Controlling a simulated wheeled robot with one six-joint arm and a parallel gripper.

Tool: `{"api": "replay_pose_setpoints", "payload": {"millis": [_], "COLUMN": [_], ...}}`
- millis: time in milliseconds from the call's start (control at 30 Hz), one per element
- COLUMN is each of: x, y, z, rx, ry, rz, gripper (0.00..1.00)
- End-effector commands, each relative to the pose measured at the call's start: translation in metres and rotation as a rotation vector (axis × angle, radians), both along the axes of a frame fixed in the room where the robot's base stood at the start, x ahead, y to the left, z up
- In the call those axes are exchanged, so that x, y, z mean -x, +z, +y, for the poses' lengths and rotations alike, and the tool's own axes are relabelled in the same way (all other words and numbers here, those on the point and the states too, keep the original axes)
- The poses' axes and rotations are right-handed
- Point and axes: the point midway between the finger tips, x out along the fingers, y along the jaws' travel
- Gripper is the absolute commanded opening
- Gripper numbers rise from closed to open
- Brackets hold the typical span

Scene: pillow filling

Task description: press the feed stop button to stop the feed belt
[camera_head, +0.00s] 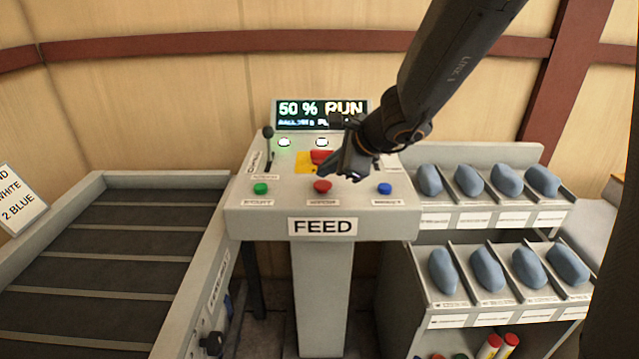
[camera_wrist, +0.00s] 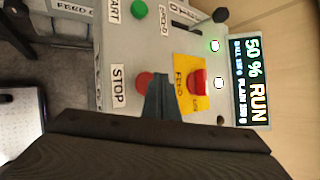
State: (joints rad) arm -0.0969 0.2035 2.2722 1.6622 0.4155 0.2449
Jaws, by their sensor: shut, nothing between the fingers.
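The grey feed console carries a red stop button (camera_head: 322,186) in the middle of its front row; in the wrist view the red button (camera_wrist: 144,80) sits beside a STOP label. My gripper (camera_head: 324,174) is shut and empty, just behind and above this button. In the wrist view my gripper's fingertips (camera_wrist: 160,78) overlap the button's edge; I cannot tell whether they touch it. The display (camera_head: 320,113) reads 50 % RUN. The feed belt (camera_head: 110,245) lies at the left.
A larger red button (camera_wrist: 198,83) on a yellow plate (camera_head: 302,163) is close behind my fingers. A green button (camera_head: 261,188), a blue button (camera_head: 385,188) and a black lever (camera_head: 268,148) share the console. A rack of blue-grey bundles (camera_head: 487,270) stands right.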

Motion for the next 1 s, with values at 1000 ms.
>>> {"api": "replay_pose_setpoints", "payload": {"millis": [1000], "x": [0.0002], "y": [-0.0094], "z": [-0.0001], "rx": [-0.001], "ry": [-0.001], "rz": [0.000], "gripper": [0.00]}}
